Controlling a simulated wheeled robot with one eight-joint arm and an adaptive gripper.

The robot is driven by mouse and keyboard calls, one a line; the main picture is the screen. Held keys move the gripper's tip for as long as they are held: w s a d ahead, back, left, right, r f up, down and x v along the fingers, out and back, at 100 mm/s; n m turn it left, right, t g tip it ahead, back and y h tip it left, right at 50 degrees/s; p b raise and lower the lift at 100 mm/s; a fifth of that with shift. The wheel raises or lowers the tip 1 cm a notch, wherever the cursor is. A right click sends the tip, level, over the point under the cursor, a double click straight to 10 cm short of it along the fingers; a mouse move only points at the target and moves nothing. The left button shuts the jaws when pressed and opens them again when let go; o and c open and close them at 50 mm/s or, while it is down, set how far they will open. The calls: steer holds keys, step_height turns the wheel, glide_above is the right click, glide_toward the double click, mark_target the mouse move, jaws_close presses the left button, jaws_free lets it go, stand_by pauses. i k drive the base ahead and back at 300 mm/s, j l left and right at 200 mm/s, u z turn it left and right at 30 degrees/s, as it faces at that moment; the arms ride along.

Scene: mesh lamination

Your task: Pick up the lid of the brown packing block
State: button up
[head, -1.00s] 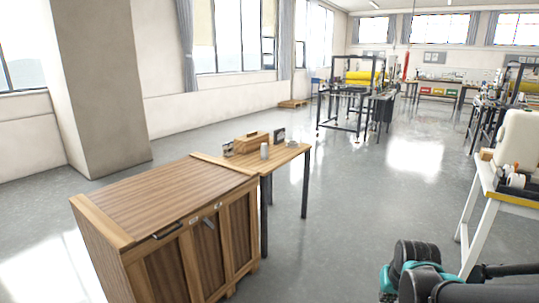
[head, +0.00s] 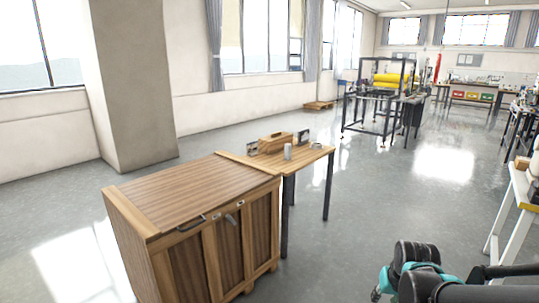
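A brown wooden block with a raised top (head: 276,142), likely the packing block, sits on a small wooden table (head: 312,160) beyond a wooden cabinet. It is small at this distance, and I cannot make out where its lid meets its body. My arm shows at the bottom right, far from the table. My gripper (head: 380,290) seems to be partly in view at the lower edge there, but its fingers cannot be made out.
A large wooden cabinet (head: 190,190) stands in front of the table. A grey cylinder (head: 288,152), a dark upright item (head: 302,137) and a small round item (head: 316,146) share the tabletop. A white bench (head: 518,205) is at right. Open floor lies between.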

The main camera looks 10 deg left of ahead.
mark_target(287, 147)
steer(key=i+u, duration=0.25)
steer(key=u, duration=0.15)
steer(key=i+l+u, duration=0.15)
steer(key=u, duration=0.3)
steer(key=i+l+u, duration=0.15)
steer(key=i+l, duration=0.2)
steer(key=i+l+u, duration=0.15)
steer(key=i+l, duration=0.25)
steer(key=i+l+u, duration=0.15)
steer(key=i+l, duration=0.2)
steer(key=i+l+u, duration=0.1)
steer(key=i+l, duration=0.2)
steer(key=l, duration=0.3)
